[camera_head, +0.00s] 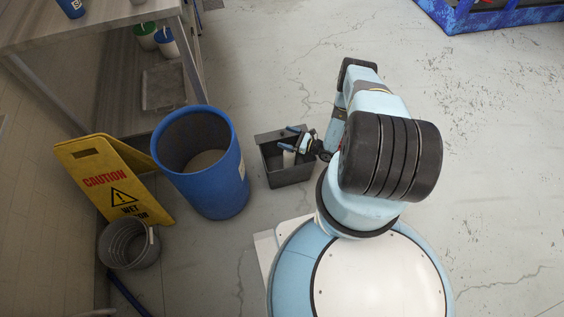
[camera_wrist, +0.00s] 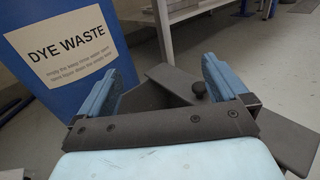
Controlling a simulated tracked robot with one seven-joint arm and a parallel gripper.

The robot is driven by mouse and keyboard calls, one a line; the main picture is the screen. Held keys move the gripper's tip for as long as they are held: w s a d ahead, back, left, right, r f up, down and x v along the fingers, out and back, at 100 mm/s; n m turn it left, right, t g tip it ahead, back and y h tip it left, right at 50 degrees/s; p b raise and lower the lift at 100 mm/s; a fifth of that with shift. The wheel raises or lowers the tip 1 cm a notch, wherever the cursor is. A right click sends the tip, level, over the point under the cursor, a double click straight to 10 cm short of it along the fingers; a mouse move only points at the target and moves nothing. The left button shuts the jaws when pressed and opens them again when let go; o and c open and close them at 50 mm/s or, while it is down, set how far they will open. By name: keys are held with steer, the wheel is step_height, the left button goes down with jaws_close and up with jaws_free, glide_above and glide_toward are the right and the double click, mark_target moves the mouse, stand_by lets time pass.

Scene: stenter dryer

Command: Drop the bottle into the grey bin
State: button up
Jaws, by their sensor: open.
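The grey bin (camera_head: 290,178), an open dark grey box, stands on the floor right of the blue barrel. Its dark walls also show in the wrist view (camera_wrist: 290,135). My gripper (camera_head: 292,138) is over the bin with its fingers apart and nothing between them. A pale object (camera_head: 289,158), which looks like the bottle, shows inside the bin below my gripper; its lower part is hidden. In the wrist view a small dark knob shows beside the right finger of my gripper (camera_wrist: 160,82); I cannot tell whether it is the bottle's cap.
A blue barrel (camera_head: 228,185) labelled DYE WASTE stands close left of the bin. A yellow caution sign (camera_head: 105,183) and a grey bucket (camera_head: 128,246) are farther left. A bench (camera_head: 100,22) stands at the upper left. The floor to the right is mostly clear.

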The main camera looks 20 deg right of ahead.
steer(key=shift+d, duration=0.1)
steer(key=v, duration=1.3)
steer(key=shift+s+d, duration=0.2)
steer(key=shift+s, duration=0.05)
steer(key=shift+w, duration=0.1)
